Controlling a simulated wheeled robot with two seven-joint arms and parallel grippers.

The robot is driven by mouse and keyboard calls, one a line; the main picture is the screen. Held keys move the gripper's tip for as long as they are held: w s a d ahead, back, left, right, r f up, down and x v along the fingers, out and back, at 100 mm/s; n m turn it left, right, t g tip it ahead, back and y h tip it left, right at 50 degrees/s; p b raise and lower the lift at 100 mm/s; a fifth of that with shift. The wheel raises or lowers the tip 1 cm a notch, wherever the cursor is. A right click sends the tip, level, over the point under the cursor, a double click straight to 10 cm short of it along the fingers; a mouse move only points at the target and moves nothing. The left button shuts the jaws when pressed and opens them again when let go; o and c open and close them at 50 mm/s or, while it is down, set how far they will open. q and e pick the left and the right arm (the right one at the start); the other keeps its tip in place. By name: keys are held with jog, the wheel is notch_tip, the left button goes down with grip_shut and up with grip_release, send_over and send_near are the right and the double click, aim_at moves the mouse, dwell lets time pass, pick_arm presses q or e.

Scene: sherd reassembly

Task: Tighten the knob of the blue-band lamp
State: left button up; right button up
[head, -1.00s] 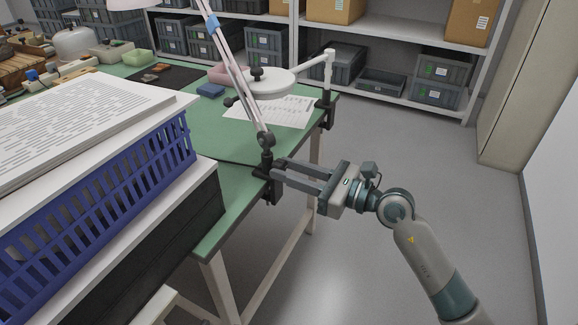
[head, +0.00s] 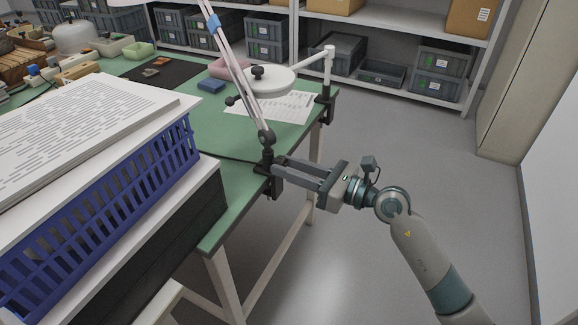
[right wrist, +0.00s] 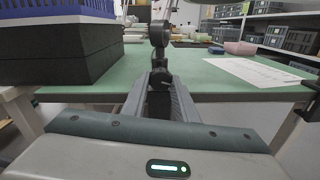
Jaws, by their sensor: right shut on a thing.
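The blue-band lamp (head: 232,68) is clamped at the table's right edge, with a blue band (head: 213,22) high on its pale arm. Its dark joint and clamp (head: 267,141) stand at the edge. My right gripper (head: 277,168) reaches in from the right, its fingers level with the lamp's base. In the right wrist view the fingers (right wrist: 160,88) are shut on a small dark part at the lamp's foot, which I take for the knob (right wrist: 159,78). The fingers partly hide it, so its tightness cannot be seen. My left gripper is not in view.
A blue basket (head: 120,185) with papers sits on dark boxes at the left. A white round-headed lamp (head: 268,84) is clamped farther back on the green table (head: 226,222). A paper sheet (head: 290,105) lies near it. The floor right of the table is clear.

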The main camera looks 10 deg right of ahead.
jog(key=o, duration=1.1)
jog(key=shift+c, duration=0.2)
jog(key=shift+d, duration=0.1)
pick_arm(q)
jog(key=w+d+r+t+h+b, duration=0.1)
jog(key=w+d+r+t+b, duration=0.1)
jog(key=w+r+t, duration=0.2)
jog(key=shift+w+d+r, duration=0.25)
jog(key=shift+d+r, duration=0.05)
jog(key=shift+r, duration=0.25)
pick_arm(e)
jog(key=v, duration=1.7)
jog(key=shift+s+d, duration=0.15)
